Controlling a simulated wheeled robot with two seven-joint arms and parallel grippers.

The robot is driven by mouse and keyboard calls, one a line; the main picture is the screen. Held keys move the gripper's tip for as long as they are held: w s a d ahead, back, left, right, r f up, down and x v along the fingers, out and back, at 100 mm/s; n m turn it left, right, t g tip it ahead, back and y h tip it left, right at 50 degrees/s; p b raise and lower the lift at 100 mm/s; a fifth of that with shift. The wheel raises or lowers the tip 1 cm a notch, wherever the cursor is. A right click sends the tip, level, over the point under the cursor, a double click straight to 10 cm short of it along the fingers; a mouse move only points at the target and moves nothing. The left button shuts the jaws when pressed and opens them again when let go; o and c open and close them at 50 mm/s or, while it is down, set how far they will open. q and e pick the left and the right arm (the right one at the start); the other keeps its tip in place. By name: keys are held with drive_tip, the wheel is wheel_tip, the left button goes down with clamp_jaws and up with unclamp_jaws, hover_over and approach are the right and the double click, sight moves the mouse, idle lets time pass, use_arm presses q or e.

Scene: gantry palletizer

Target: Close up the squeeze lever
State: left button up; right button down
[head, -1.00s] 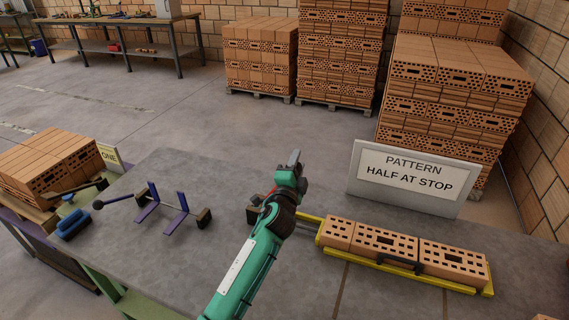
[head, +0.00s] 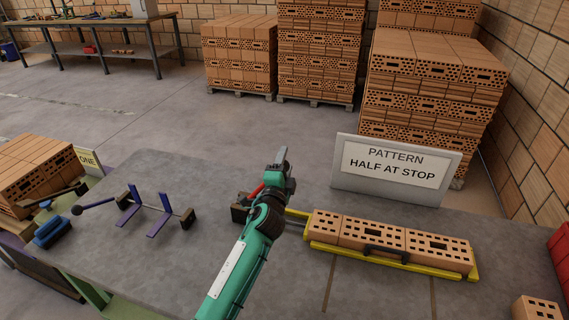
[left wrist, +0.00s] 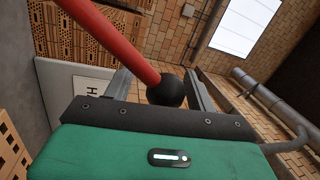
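The squeeze lever is a red bar (left wrist: 122,40) ending in a black ball knob (left wrist: 166,90) in the left wrist view. In the head view a short piece of the red lever (head: 257,190) shows beside my left wrist; the rest is hidden. The lever belongs to a yellow clamp (head: 400,267) along a row of perforated bricks (head: 372,235). My left gripper (head: 281,156) is open, its fingers on either side of the knob in the left wrist view (left wrist: 160,88). A gap shows on one side; contact on the other is unclear. My right gripper is out of view.
A sign board (head: 390,170) stands behind the clamp. A purple-barred tool (head: 160,212) and a blue block (head: 52,232) lie left on the grey table (head: 200,265). A loose brick (head: 537,308) and a red crate (head: 560,258) are at right.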

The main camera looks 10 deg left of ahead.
use_arm(q)
drive_tip(key=shift+s+f, duration=0.1)
drive_tip(key=shift+s, duration=0.4)
drive_tip(key=s+f+b, duration=0.2)
drive_tip(key=s, duration=1)
drive_tip(key=shift+s+f, duration=0.15)
drive_tip(key=shift+s, duration=0.15)
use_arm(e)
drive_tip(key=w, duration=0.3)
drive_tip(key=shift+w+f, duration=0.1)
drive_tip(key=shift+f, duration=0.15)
use_arm(q)
drive_tip(key=shift+a, duration=0.1)
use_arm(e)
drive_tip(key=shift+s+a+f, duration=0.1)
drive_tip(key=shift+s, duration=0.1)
